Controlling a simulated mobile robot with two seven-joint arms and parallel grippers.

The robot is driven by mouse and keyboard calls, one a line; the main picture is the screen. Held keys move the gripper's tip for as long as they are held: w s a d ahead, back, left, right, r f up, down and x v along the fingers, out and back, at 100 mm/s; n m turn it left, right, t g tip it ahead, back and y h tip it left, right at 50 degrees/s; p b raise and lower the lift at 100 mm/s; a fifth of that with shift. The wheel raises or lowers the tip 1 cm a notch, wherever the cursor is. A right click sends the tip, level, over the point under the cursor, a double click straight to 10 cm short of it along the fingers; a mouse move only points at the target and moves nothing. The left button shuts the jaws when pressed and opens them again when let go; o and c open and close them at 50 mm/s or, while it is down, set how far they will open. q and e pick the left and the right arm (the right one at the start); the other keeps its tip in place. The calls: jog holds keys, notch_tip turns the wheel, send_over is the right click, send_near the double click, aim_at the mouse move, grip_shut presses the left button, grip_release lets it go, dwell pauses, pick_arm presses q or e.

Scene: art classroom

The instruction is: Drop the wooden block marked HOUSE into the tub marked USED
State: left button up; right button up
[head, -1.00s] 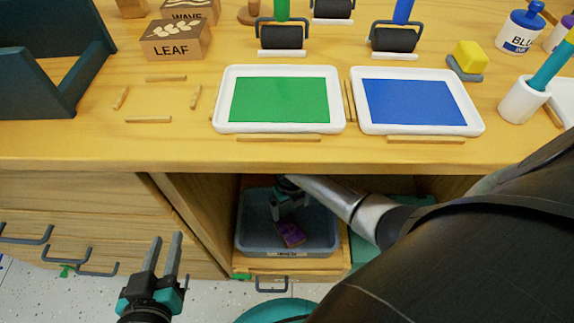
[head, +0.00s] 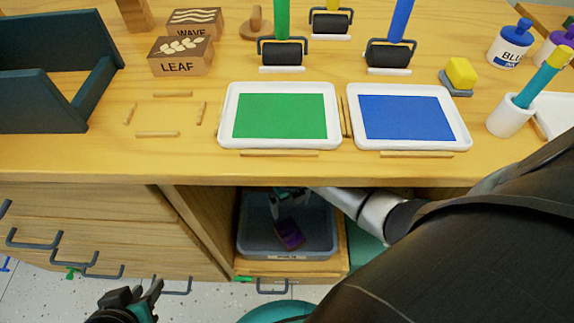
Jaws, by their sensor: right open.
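A block with a purple face and brown sides (head: 290,233) lies in the grey-blue tub (head: 327,247), which stands in the open compartment under the counter. No word on the block can be read, and the tub's front label is too small to read. My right gripper (head: 283,207) reaches into the compartment above the tub, open and apart from the block; its upper part is shaded by the counter edge. My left gripper (head: 148,289) is at the lower left in front of the drawers, empty, with its fingers apart.
On the counter stand the LEAF block (head: 181,57), the WAVE block (head: 194,22), a green ink tray (head: 279,141), a blue ink tray (head: 408,144) and several rollers. A dark open box (head: 98,90) stands at left. The counter's front edge overhangs the tub.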

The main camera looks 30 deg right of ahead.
jog(key=shift+r, duration=0.15)
jog(key=shift+r, duration=0.2)
dwell(0.3)
